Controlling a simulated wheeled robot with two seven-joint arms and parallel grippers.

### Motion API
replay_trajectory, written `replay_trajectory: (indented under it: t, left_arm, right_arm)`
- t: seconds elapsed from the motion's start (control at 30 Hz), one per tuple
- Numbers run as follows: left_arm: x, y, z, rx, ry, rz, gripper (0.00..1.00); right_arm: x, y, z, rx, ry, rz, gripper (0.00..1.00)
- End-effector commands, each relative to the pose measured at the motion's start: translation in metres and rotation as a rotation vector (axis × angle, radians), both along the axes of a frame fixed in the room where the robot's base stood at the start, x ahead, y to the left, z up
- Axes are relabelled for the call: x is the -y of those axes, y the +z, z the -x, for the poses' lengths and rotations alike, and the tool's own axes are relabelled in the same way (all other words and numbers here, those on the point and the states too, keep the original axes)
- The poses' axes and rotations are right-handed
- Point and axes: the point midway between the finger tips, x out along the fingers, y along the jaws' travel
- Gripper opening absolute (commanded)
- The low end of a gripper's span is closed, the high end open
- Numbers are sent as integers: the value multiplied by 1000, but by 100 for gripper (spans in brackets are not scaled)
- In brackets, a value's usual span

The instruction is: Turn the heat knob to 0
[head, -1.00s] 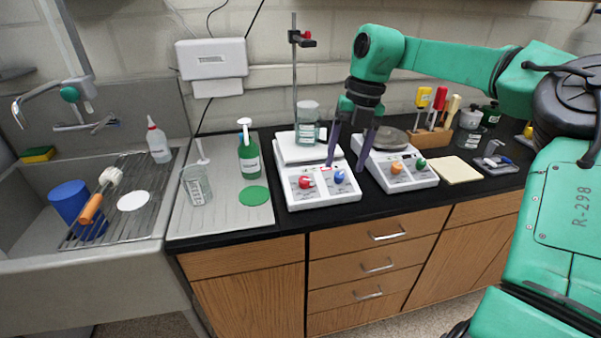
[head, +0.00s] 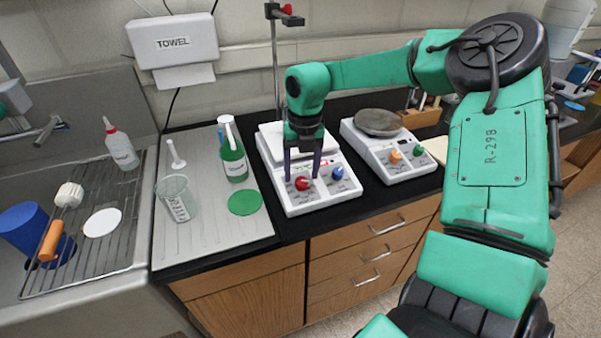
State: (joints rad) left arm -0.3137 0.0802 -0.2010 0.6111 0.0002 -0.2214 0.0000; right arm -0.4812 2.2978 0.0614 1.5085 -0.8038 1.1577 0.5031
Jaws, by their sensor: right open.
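A white hot plate (head: 323,204) stands on the black counter, with a red knob (head: 302,183) and a blue knob (head: 338,173) on its sloped front panel. I cannot read which knob is marked heat or where either one points. My right gripper (head: 302,178) points down over this panel. Its dark fingers are open, one on each side of the red knob; I cannot tell if they touch it. The gripper hides part of the top plate. My left gripper is not in view.
A second hot plate (head: 402,168) with orange and green knobs stands to the right. A green bottle (head: 233,160), a beaker (head: 178,198) and a green disc (head: 243,202) are on the drainboard to the left. A sink with a rack (head: 122,225) is farther left.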

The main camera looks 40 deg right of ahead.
Motion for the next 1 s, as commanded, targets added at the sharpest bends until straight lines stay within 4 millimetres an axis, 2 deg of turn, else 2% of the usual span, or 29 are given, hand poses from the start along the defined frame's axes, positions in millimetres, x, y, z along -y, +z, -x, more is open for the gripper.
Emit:
replay_trajectory:
  t: [0.1,0.17,0.4,0.43,0.47,0.6,1.0]
  left_arm:
    - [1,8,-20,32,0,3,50]
    - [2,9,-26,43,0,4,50]
    - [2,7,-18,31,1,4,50]
    - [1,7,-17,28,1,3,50]
    - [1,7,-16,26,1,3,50]
    - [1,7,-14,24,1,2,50]
    - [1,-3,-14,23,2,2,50]
  right_arm:
    - [0,-17,0,-2,-1,1,69]
    - [0,-22,-1,-1,-1,1,69]
    - [-1,-25,-1,2,0,1,69]
    - [-1,-25,-1,2,0,1,65]
    - [0,-25,-1,2,0,1,53]
    - [0,-25,-1,2,0,1,0]
    - [0,-27,-2,1,43,10,0]
